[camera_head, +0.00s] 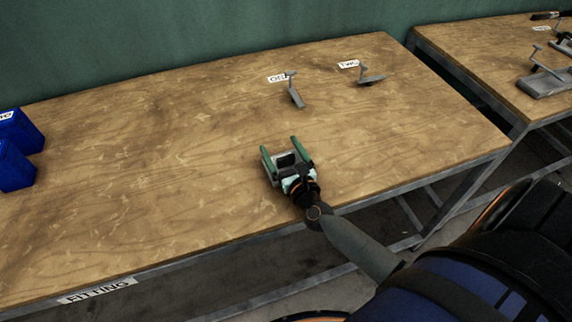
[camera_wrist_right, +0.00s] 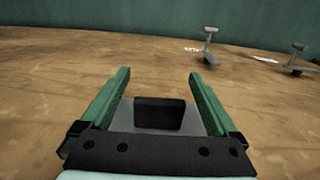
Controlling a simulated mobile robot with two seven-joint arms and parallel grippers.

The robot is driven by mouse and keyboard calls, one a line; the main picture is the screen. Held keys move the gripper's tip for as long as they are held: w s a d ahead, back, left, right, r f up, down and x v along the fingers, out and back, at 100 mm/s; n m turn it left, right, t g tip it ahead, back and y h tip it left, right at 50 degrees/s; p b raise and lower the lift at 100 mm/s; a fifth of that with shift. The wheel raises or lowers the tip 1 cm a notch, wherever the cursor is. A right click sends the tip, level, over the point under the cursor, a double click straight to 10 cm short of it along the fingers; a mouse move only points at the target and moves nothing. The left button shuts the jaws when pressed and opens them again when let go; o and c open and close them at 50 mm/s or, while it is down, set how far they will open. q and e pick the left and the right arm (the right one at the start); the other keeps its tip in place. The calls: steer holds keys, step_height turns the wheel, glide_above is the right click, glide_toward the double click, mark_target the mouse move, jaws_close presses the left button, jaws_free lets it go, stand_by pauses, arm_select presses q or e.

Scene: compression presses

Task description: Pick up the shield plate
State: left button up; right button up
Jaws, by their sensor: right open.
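A light grey plate (camera_head: 271,174) with a dark upright block on it, which I take to be the shield plate, is at the near middle of the bench. My right gripper (camera_head: 281,149) has its green fingers apart, reaching over the plate. In the right wrist view, the grey plate (camera_wrist_right: 122,116) and its black block (camera_wrist_right: 160,113) lie between the two fingers of the open gripper (camera_wrist_right: 160,75). There is a gap on either side of the block. The gripper's black palm hides the near part of the plate. My left gripper is not in view.
Two small grey fixtures, one by the label ONE (camera_head: 296,96) and one by TWO (camera_head: 371,78), stand toward the back right of the wooden bench (camera_head: 150,160). Blue bins (camera_head: 15,165) stand at the left edge. A second bench (camera_head: 480,65) is at the right. The bench's middle is clear.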

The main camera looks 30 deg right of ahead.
jaws_close()
stand_by(0.6)
